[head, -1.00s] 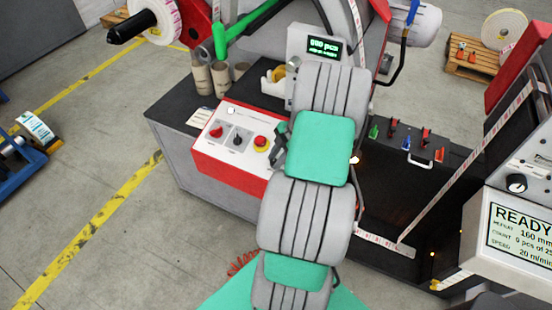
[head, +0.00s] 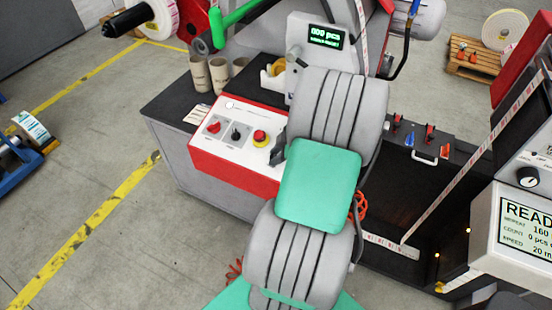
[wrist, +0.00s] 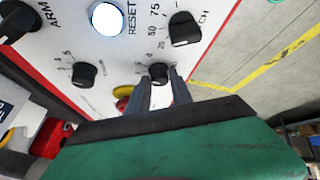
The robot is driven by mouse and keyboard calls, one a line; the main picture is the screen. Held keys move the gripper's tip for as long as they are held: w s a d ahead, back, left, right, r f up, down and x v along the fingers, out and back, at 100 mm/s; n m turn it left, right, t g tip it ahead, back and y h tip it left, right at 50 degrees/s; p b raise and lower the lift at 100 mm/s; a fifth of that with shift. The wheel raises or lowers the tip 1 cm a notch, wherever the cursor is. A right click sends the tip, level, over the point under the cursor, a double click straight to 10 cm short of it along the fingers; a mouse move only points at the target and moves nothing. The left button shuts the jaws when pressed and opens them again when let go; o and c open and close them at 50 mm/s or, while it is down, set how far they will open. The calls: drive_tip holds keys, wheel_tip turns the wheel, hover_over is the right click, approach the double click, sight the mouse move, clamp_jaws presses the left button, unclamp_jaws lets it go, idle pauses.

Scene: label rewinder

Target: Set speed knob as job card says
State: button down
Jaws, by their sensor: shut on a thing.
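In the wrist view a white control panel (wrist: 112,53) with red edges carries several dark knobs. My gripper (wrist: 160,82) has its two grey fingers at either side of a small black knob (wrist: 158,70), shut on it; the fingers hide part of its scale. Another small black knob (wrist: 85,75) with a number scale is to its left. A larger black knob (wrist: 184,30) by a scale with 50 and 75 is above. I cannot read which is labelled speed. A pale card (head: 198,115) lies on the bench, its text unreadable.
A red and white box (head: 240,140) with a red-on-yellow button stands on the bench, left of my arm. The console screen (head: 528,228) at right reads READY, with a speed of 20. A white round button (wrist: 107,18) marked RESET is on the wrist-view panel.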

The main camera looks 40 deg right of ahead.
drive_tip(key=shift+a+m+t+h+b, duration=0.1)
drive_tip(key=shift+m+t+h+b, duration=0.4)
drive_tip(key=shift+m, duration=0.5)
drive_tip(key=c, duration=1.1)
unclamp_jaws()
drive_tip(key=shift+c, duration=0.2)
drive_tip(key=shift+s, duration=0.1)
drive_tip(key=b+v, duration=0.1)
drive_tip(key=v, duration=0.6)
drive_tip(key=shift+r, duration=0.4)
drive_tip(key=shift+s, duration=0.15)
